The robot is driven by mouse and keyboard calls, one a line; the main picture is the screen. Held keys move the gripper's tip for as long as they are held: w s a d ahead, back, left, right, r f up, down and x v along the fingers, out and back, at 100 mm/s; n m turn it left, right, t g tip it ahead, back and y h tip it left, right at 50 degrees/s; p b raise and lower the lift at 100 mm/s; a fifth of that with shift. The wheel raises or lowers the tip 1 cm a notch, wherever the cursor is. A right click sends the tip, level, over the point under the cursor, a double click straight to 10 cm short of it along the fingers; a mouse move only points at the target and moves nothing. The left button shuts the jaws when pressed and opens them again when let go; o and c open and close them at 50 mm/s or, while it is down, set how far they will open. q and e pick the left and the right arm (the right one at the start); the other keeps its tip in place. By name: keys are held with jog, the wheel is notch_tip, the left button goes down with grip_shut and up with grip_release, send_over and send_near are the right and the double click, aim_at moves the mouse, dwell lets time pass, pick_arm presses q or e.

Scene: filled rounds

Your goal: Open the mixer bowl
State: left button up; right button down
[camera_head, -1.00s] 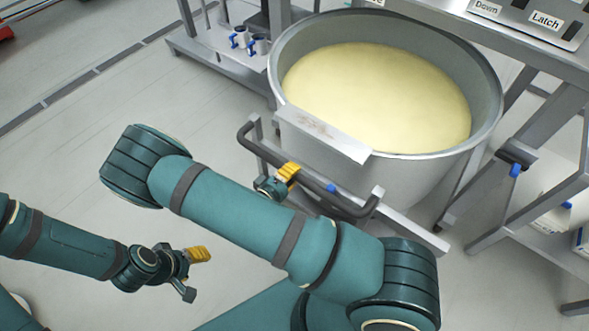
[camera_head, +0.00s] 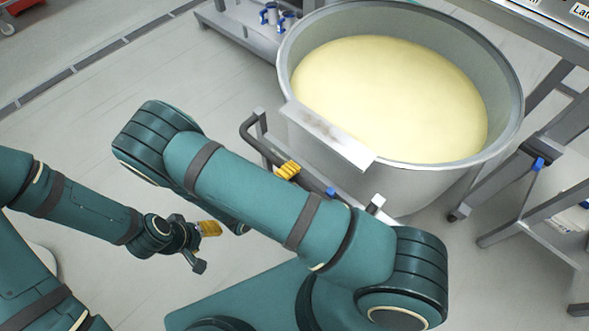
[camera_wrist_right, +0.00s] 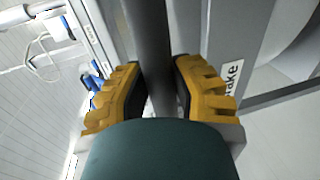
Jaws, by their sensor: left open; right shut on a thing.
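The mixer bowl (camera_head: 410,185) is a large grey metal tub filled with pale yellow dough (camera_head: 390,100), at the upper right of the head view. Its dark bar handle (camera_head: 256,142) runs along the near side; it also shows in the right wrist view (camera_wrist_right: 148,40). My right gripper (camera_head: 287,170) is shut on this handle; in the right wrist view its yellow fingers (camera_wrist_right: 150,92) sit on both sides of the bar. My right arm hides part of the handle. My left gripper (camera_head: 205,245) is open and empty, left of my right arm, over the floor.
A metal frame with a labelled panel (camera_head: 575,20) stands behind and right of the bowl. A low shelf (camera_head: 235,30) with blue-and-white items is at the top. A floor drain (camera_head: 75,72) crosses the left.

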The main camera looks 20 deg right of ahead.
jog(key=c, duration=0.7)
grip_release()
jog(key=shift+c, duration=0.2)
notch_tip(320, 180, up, 10)
jog(key=shift+s, duration=0.1)
dwell(0.4)
